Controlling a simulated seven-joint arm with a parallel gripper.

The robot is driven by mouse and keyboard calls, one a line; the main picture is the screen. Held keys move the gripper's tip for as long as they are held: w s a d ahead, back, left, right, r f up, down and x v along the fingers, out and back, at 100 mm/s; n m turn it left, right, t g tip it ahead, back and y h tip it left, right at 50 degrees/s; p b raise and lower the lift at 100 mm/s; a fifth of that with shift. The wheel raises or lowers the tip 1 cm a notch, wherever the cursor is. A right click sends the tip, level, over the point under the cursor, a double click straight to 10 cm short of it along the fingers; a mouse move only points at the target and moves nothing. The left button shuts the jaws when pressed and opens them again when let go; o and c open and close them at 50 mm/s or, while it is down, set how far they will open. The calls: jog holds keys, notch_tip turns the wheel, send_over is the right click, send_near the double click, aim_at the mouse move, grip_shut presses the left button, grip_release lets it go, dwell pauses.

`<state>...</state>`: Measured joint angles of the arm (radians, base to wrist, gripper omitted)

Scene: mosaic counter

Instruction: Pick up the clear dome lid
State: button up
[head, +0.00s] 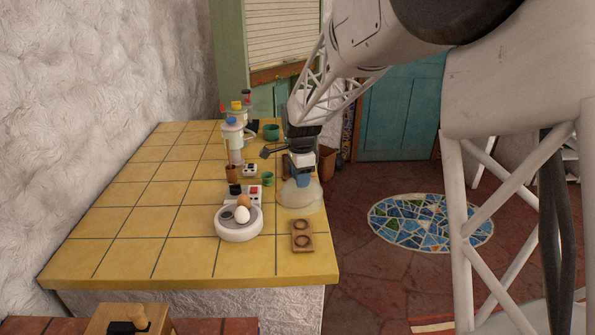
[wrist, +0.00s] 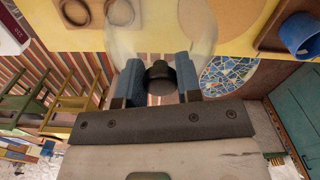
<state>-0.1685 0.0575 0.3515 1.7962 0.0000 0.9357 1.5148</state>
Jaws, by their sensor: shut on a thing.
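The clear dome lid (head: 302,197) is see-through, with a dark knob on top. It is over the yellow tiled counter near its right edge in the head view. My gripper (head: 299,180) comes down from above and is shut on the knob. In the wrist view, the blue fingers of my gripper (wrist: 159,82) stand on both sides of the black knob (wrist: 161,77), and the clear dome (wrist: 150,30) spreads out beyond them. I cannot tell whether the rim touches the counter.
A round white appliance (head: 237,232) holding eggs stands left of the dome. A wooden holder (head: 302,241) with two round recesses lies in front. A green cup (head: 267,179), a brown cup (head: 232,173) and a blender (head: 235,145) stand behind. The counter's front left is clear.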

aim_at(306, 201)
jog(key=shift+s+d+r, duration=0.1)
jog(key=shift+s+d, duration=0.1)
jog(key=shift+s, duration=0.85)
jog(key=shift+s+d+r, duration=0.1)
jog(key=shift+s+d, duration=0.05)
jog(key=shift+s, duration=0.95)
jog(key=shift+s+d+r, duration=0.1)
jog(key=shift+s+d, duration=0.1)
jog(key=shift+s, duration=0.85)
jog(key=shift+w, duration=0.1)
jog(key=shift+w+d+r+n, duration=0.9)
jog(key=shift+w+d+n, duration=0.85)
jog(key=shift+w+n, duration=1.95)
jog(key=shift+w+d+r+n, duration=0.9)
jog(key=shift+w+d+n, duration=1.25)
jog(key=shift+w, duration=2.5)
jog(key=s+a+r+m, duration=0.1)
jog(key=s+a+m, duration=0.3)
jog(key=a, duration=0.5)
jog(key=s+a+r+m, duration=0.1)
jog(key=s+a+m, duration=0.2)
jog(key=a, duration=0.6)
jog(key=s+a+r+m, duration=0.1)
jog(key=s+a+m, duration=0.3)
jog(key=s+a, duration=0.3)
jog(key=a, duration=0.3)
jog(key=shift+s+r+m, duration=0.3)
jog(key=shift+r+m, duration=0.05)
jog(key=shift+r, duration=0.05)
jog(key=shift+f, duration=0.15)
